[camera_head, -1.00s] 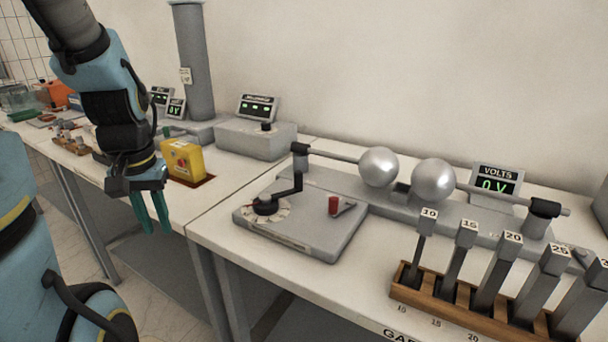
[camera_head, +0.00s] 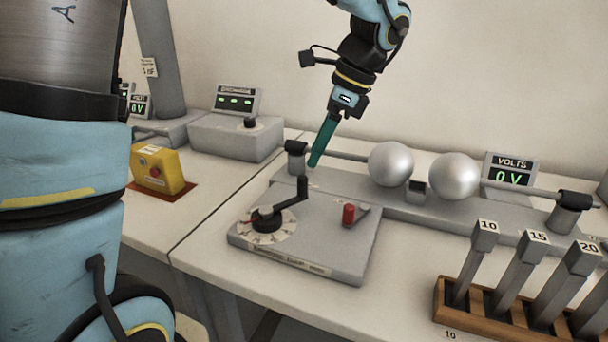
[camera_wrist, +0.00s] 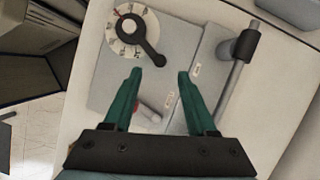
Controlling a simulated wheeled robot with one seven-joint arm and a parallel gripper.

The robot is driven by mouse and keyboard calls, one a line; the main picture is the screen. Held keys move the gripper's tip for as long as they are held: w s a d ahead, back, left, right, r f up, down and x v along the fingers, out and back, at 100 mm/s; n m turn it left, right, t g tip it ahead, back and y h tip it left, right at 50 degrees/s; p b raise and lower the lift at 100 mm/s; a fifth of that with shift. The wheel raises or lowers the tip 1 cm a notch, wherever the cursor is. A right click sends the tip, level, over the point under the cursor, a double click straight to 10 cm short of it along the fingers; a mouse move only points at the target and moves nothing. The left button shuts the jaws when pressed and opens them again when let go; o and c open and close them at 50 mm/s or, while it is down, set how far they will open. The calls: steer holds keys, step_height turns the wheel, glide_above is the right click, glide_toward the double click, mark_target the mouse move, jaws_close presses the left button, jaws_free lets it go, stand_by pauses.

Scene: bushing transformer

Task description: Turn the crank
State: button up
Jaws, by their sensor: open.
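The black crank (camera_head: 279,208) sits on a white numbered dial (camera_head: 264,228) on the grey control box (camera_head: 330,245) in the head view. Its arm reaches up and right to an upright handle. My gripper (camera_head: 314,163) has teal fingers and hangs above and behind the box, near the black-capped post. In the wrist view my gripper (camera_wrist: 159,74) is open and empty, with no visible contact with the crank.
A red-handled switch (camera_head: 349,214) is on the same box. Two metal spheres (camera_head: 391,164) on rods stand behind, beside a VOLTS display (camera_head: 511,172) reading 0 V. Tall numbered bars (camera_head: 477,262) stand in a wooden rack at right. A yellow box (camera_head: 157,168) is at left.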

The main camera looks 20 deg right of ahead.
mark_target(302, 177)
steer(key=x, duration=0.7)
steer(key=shift+a+f+p, duration=0.1)
steer(key=shift+f+p, duration=0.1)
steer(key=shift+p, duration=0.15)
steer(key=shift+c, duration=0.2)
jaws_close()
stand_by(0.9)
